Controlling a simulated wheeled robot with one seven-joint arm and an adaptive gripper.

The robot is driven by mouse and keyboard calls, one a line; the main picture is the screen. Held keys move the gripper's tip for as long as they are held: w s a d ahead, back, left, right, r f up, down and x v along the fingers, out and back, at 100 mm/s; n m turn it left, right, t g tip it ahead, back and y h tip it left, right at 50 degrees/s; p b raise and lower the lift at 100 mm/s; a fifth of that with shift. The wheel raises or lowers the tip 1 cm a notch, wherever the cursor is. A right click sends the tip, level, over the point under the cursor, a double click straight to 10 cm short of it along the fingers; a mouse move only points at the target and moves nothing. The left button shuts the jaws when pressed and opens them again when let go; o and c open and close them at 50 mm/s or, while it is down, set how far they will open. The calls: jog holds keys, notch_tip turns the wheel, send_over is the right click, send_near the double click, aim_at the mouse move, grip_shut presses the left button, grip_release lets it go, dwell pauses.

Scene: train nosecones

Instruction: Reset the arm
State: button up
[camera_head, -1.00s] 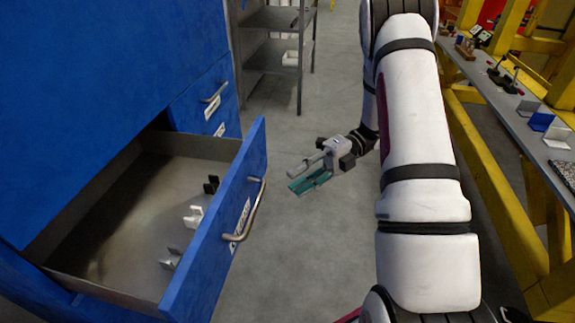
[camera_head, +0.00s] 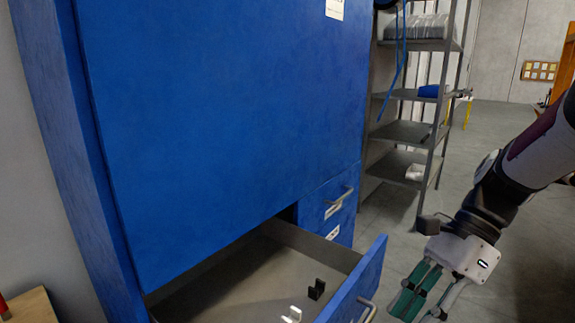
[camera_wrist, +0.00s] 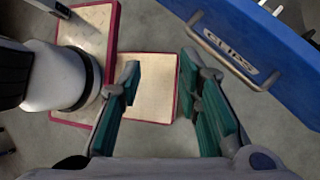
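My gripper (camera_head: 424,292) is at the lower right of the head view, right of the open drawer and apart from it. In the wrist view its two teal fingers (camera_wrist: 160,85) stand apart with nothing between them, so it is open and empty. My white arm comes in from the right edge of the head view.
A blue cabinet (camera_head: 220,110) fills the left. Its drawer (camera_head: 357,290) is pulled out, with a black clip (camera_head: 316,289) and a white clip (camera_head: 292,314) inside. The drawer handle (camera_wrist: 220,47) is near my gripper. A grey metal shelf (camera_head: 410,133) stands behind; floor right of it is open.

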jog(key=s+r+n+t+h, duration=0.6)
jog(key=s+r+n+t, duration=0.1)
jog(key=n, duration=1.1)
jog(key=shift+d+t+h, duration=0.15)
jog(key=shift+t+h, duration=0.15)
jog(key=shift+t, duration=0.4)
jog(key=shift+s+r, duration=0.1)
dwell(2.1)
